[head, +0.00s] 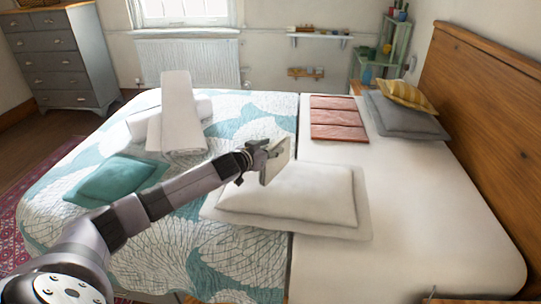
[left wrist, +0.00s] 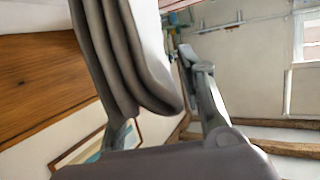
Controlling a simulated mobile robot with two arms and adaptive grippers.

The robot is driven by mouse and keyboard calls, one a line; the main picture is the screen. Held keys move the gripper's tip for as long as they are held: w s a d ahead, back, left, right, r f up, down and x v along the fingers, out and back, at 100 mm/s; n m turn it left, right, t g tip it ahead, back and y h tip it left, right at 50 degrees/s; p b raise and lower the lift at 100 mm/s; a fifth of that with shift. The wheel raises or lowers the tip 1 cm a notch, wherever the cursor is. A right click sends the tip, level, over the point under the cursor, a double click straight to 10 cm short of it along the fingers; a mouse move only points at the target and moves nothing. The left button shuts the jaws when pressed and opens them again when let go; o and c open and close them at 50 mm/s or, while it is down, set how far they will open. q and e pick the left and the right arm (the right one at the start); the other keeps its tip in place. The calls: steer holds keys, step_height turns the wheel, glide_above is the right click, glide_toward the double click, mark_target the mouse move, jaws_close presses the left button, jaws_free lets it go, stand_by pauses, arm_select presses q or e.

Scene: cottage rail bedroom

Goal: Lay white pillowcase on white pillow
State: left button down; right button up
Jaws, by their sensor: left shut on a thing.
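The white pillow (head: 290,195) lies flat across the seam between the patterned quilt and the bare white sheet. My left gripper (head: 264,152) is above the pillow's far left part, shut on the white pillowcase (head: 275,164). The pillowcase is a small folded piece, held on edge and hanging down. In the head view I cannot tell whether its lower edge touches the pillow. In the left wrist view the folded pillowcase (left wrist: 128,55) looks grey in shadow and sits between the fingers. My right gripper is not in view.
A teal cushion (head: 117,179) and rolled white towels (head: 177,115) lie on the quilt (head: 70,150). Folded pink cloth (head: 338,118), a grey pillow (head: 405,117) and a yellow cushion (head: 407,95) lie toward the wooden headboard (head: 490,120). The sheet right of the pillow is clear.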

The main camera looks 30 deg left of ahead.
arm_select(q)
steer(key=shift+f, duration=1.1)
steer(key=shift+f, duration=0.6)
steer(key=c, duration=1)
jaws_free()
steer(key=shift+r, duration=0.15)
steer(key=shift+r, duration=0.4)
steer(key=b+v, duration=0.1)
steer(key=v, duration=1.1)
